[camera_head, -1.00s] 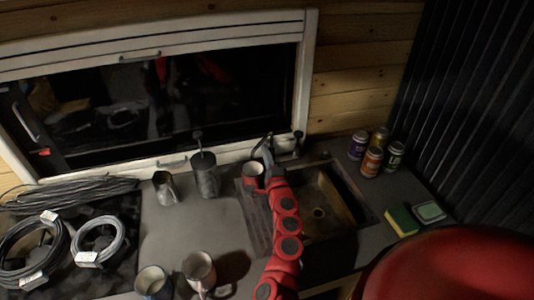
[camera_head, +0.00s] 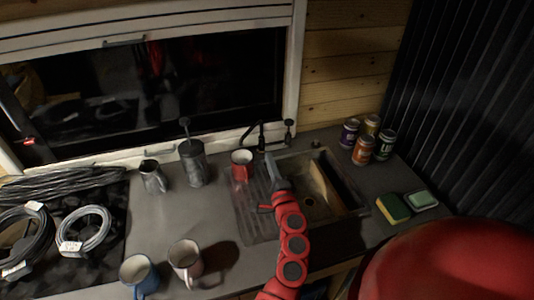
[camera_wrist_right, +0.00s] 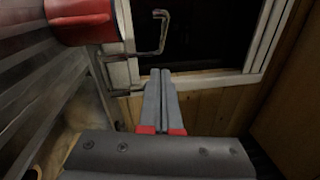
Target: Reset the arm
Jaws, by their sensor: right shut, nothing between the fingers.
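My right arm (camera_head: 291,245) reaches up from the bottom of the head view, over the sink area. Its gripper (camera_head: 270,160) is shut and empty, just right of a red mug (camera_head: 242,165) and apart from it. In the right wrist view the shut fingers (camera_wrist_right: 160,76) lie side by side with nothing between them. The red mug shows at the top left of that view (camera_wrist_right: 85,22). My left arm and gripper are not in view.
The sink (camera_head: 315,205) and its faucet (camera_head: 262,136) are close to the gripper. A steel jug (camera_head: 152,178), white mug (camera_head: 186,262) and blue mug (camera_head: 139,275) stand to the left. Several cans (camera_head: 363,150), a sponge (camera_head: 393,209) and cable coils (camera_head: 83,232) lie around.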

